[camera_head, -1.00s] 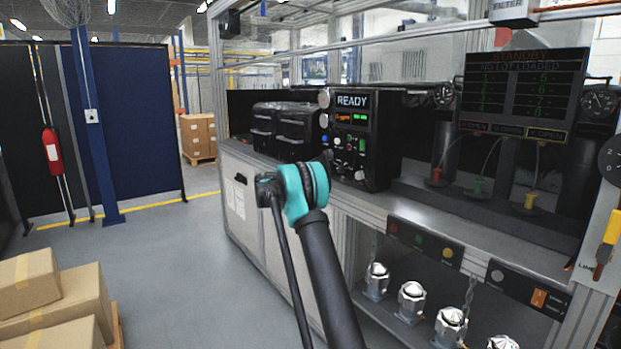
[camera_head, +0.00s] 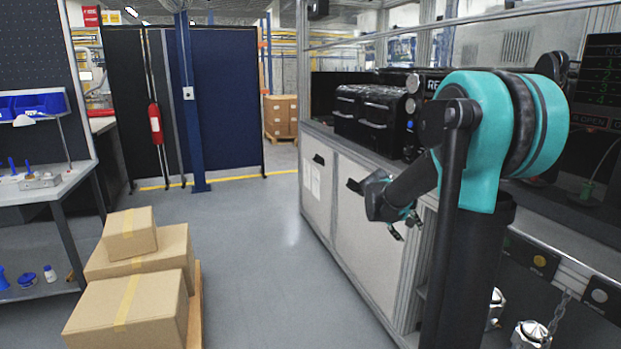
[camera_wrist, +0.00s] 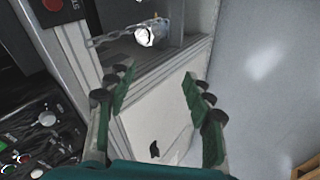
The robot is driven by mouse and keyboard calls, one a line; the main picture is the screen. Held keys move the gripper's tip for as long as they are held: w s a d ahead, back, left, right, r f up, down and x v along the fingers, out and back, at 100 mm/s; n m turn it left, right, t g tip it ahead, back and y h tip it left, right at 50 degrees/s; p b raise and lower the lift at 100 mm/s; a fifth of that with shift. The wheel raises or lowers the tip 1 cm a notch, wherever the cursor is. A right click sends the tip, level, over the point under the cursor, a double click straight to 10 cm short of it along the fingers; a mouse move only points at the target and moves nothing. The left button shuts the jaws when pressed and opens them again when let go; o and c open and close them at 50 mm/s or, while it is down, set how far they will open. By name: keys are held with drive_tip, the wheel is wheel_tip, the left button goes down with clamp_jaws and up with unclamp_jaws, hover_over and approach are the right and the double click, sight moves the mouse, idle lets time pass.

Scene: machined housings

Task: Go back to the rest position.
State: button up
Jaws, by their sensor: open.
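My gripper (camera_head: 402,218) is in front of the machine's white cabinet doors in the head view, below the counter edge. In the wrist view my gripper (camera_wrist: 158,100) has its two green-padded fingers spread apart with nothing between them. Behind the fingers are a white cabinet panel (camera_wrist: 158,118) and a dark handle. My teal and black arm covers part of the machine in the head view.
The machine bench (camera_head: 360,225) stands on the right, with black bins (camera_head: 375,112) on its counter. Stacked cardboard boxes (camera_head: 130,285) are at the lower left, by a workbench (camera_head: 60,190). Grey floor (camera_head: 265,250) between them is clear. A fire extinguisher (camera_head: 155,123) is further back.

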drive_tip(key=s+a+f+y, duration=0.2)
drive_tip(key=s+a+f, duration=0.2)
drive_tip(key=s, duration=0.5)
drive_tip(key=s+a+f+m+y, duration=0.1)
drive_tip(key=s+a+f, duration=0.3)
drive_tip(key=s, duration=0.5)
drive_tip(key=s+a+f+y, duration=0.3)
drive_tip(key=s+a+f, duration=0.1)
drive_tip(key=s, duration=0.4)
drive_tip(key=shift+s+a+f+m+y, duration=0.2)
drive_tip(key=shift+s+f+m+y, duration=0.1)
drive_tip(key=shift+s+f+y, duration=0.15)
drive_tip(key=shift+w, duration=0.1)
